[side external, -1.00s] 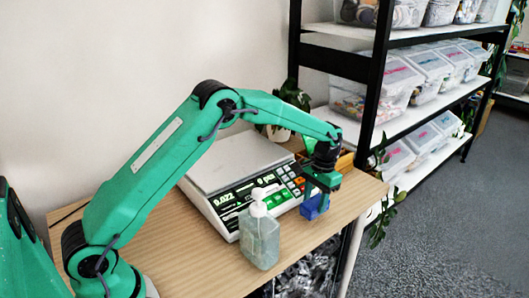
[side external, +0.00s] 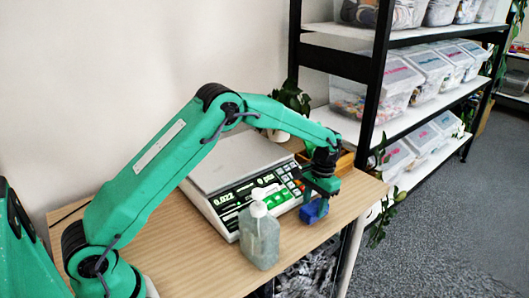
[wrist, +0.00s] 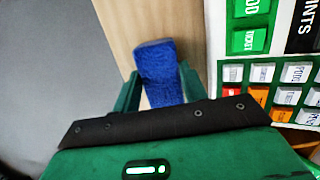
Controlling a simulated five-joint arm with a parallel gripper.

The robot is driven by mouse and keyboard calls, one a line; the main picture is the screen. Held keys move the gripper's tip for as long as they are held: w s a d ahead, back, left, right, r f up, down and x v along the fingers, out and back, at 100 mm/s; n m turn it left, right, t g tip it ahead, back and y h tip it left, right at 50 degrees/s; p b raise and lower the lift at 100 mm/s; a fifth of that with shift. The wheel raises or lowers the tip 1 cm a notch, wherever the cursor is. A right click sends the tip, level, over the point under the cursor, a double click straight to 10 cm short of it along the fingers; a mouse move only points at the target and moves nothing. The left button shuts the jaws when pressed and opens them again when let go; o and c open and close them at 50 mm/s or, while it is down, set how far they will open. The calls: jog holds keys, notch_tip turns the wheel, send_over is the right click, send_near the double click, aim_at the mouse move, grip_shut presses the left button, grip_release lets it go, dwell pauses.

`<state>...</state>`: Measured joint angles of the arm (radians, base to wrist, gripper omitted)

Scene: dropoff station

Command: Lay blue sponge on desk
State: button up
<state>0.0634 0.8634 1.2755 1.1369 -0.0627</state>
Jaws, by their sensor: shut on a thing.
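The blue sponge (side external: 314,210) is at the front right part of the wooden desk (side external: 345,207), right of the scale. My gripper (side external: 317,197) is above it with its fingers pointing down. In the wrist view the sponge (wrist: 160,72) sits between the two green fingers, and my gripper (wrist: 158,88) is shut on it. The sponge is at or very close to the desk top; I cannot tell whether it touches. The desk surface (wrist: 119,28) shows beside it in the wrist view. The fingers hide part of the sponge in the side view.
A scale (side external: 235,170) with a keypad stands just left of the sponge; its keys (wrist: 275,80) are close in the wrist view. A pump bottle (side external: 259,238) stands at the front edge. A wooden box (side external: 345,160) is behind. The desk's right edge is near.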

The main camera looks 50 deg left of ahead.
jog(key=shift+f, duration=0.5)
jog(key=o, duration=1)
jog(key=shift+r, duration=0.15)
jog(key=shift+w+r, duration=0.15)
jog(key=shift+r, duration=1.1)
jog(key=shift+w+r, duration=0.2)
jog(key=shift+r, duration=1.05)
jog(key=shift+w+r, duration=0.15)
jog(key=shift+r, duration=1.1)
